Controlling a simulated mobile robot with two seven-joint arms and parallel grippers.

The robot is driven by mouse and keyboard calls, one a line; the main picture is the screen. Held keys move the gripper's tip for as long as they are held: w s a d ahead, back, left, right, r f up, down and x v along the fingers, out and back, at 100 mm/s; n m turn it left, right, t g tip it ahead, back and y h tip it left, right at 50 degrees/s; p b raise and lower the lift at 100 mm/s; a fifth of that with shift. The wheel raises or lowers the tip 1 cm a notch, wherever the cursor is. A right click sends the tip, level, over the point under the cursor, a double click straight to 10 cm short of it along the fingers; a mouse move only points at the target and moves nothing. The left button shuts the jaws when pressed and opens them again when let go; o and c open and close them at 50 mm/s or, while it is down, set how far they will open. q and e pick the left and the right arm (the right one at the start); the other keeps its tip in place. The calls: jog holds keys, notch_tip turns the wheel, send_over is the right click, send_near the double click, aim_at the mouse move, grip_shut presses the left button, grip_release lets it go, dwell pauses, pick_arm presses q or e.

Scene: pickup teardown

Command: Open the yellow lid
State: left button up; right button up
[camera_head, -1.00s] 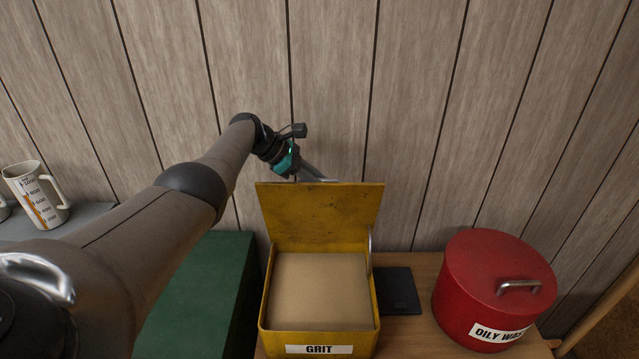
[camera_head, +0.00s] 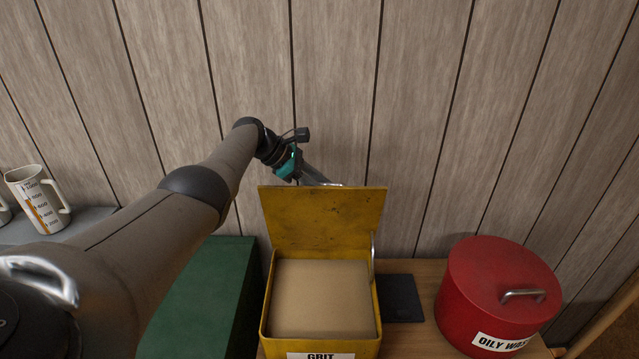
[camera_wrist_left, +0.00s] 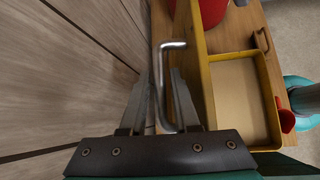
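The yellow lid (camera_head: 322,218) stands raised, nearly upright, at the back of the yellow GRIT box (camera_head: 266,318). The box is open and its tan contents show. My left gripper (camera_wrist_left: 163,76) is behind the lid, on the wall side, and the lid's top edge partly hides it in the head view. In the left wrist view its two fingers stand apart, with the lid's bent metal handle (camera_wrist_left: 172,45) between them; I see no clear grip on it. My right gripper is not in view.
A red OILY WASTE can (camera_head: 480,285) stands right of the box. A dark flat pad (camera_head: 402,298) lies between them. A green box (camera_head: 205,300) is at left, and a white measuring jug (camera_head: 35,200) is farther left. The panelled wall is close behind.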

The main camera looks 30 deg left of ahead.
pick_arm(q)
jog(key=shift+s+a+r+p, duration=0.15)
jog(key=shift+a+r+p, duration=0.1)
jog(key=shift+r+p, duration=0.1)
jog(key=p+v, duration=0.1)
jog(key=v, duration=0.4)
jog(key=shift+s+a+r+p, duration=0.2)
jog(key=shift+s+p, duration=0.05)
jog(key=shift+p, duration=0.15)
jog(key=v, duration=0.8)
jog(key=shift+r, duration=0.25)
jog(key=shift+s+a, duration=0.15)
